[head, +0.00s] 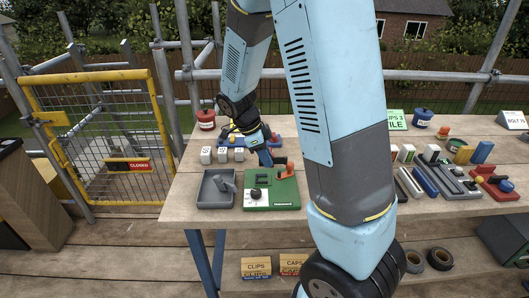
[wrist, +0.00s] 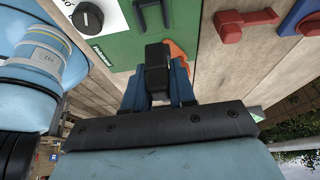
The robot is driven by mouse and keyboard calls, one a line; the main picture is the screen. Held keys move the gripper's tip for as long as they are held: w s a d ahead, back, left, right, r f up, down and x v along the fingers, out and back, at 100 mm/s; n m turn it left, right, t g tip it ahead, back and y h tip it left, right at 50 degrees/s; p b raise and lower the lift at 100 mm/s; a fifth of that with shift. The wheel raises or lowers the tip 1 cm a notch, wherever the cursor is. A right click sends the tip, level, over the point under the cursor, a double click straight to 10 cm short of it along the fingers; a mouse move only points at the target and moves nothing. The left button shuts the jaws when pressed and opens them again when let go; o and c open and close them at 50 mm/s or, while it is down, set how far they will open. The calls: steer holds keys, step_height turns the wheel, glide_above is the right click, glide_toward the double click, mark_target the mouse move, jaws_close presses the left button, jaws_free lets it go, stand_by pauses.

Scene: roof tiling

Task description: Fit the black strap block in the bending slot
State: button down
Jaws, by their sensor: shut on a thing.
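The black strap block (wrist: 157,66) is clamped between the blue fingers of my gripper (wrist: 158,84) in the wrist view. My gripper (head: 268,160) shows at the back edge of the green bending board (head: 286,189) in the head view, where the block is hard to make out. The board bears a black frame-like part (head: 262,179), which looks like the bending slot, a black knob (head: 256,194) and an orange lever (head: 283,169). In the wrist view the block appears apart from the dark slot part (wrist: 152,14); its exact height cannot be told.
A grey tray (head: 215,204) stands left of the board. White numbered blocks (head: 222,155) and a red pot (head: 206,119) are behind it. Several coloured parts and a grey rack (head: 450,183) lie at the right. My arm hides the table's middle.

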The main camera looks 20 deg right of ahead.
mark_target(263, 165)
steer(key=shift+f, duration=2.65)
steer(key=shift+a+r, duration=0.1)
steer(key=shift+s+f, duration=0.5)
steer(key=shift+f, duration=0.25)
stand_by(0.5)
steer(key=c, duration=1)
jaws_free()
steer(key=shift+a, duration=0.1)
steer(key=shift+c, duration=0.2)
steer(key=shift+o, duration=0.5)
steer(key=shift+w+r, duration=0.2)
steer(key=shift+o, duration=0.5)
steer(key=shift+w+r, duration=0.15)
steer(key=shift+r, duration=0.5)
steer(key=shift+w+r, duration=0.15)
steer(key=shift+r, duration=2.5)
